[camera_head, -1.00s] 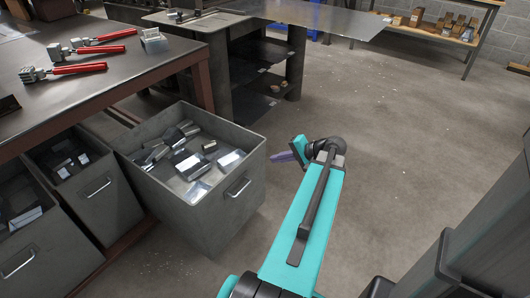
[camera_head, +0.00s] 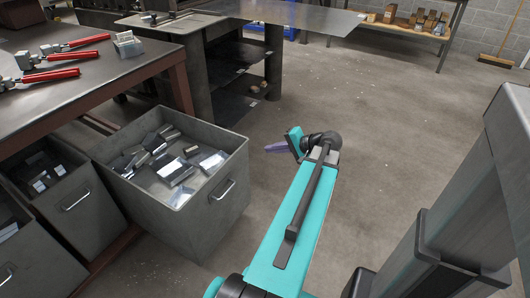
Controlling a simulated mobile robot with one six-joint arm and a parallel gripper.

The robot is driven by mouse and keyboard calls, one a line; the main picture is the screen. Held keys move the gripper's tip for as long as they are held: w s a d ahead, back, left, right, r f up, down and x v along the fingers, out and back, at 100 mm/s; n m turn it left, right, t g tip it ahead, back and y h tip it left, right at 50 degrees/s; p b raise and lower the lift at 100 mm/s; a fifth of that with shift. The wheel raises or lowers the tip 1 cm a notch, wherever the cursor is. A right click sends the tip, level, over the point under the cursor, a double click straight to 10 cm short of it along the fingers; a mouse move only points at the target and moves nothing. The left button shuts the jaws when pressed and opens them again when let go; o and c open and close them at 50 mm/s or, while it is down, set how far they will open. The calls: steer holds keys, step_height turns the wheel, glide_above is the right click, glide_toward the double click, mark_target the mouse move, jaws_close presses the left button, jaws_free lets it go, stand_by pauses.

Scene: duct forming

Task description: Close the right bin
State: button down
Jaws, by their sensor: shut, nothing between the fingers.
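The right bin (camera_head: 205,215) is a grey metal drawer with a bar handle (camera_head: 223,190) on its front. It is pulled well out from under the workbench and holds several metal pieces. My gripper (camera_head: 272,147) is at the far end of my teal arm, to the right of the bin and apart from it. Its purple fingers point left toward the bin's far right corner. They are shut and empty, and part of the wrist hides behind the arm's end.
Two more bins, the middle one (camera_head: 80,222) and a left one (camera_head: 30,262), sit under the workbench (camera_head: 90,85), which carries red-handled tools (camera_head: 50,75). A metal machine table (camera_head: 290,12) stands behind. The floor to the right is clear. My grey column is at right.

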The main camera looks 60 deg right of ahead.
steer(key=b, duration=0.2)
glide_toward(241, 148)
step_height(241, 148, down, 3)
steer(key=w, duration=0.2)
steer(key=shift+w, duration=0.85)
steer(key=shift+w+d, duration=0.1)
steer(key=shift+w, duration=0.7)
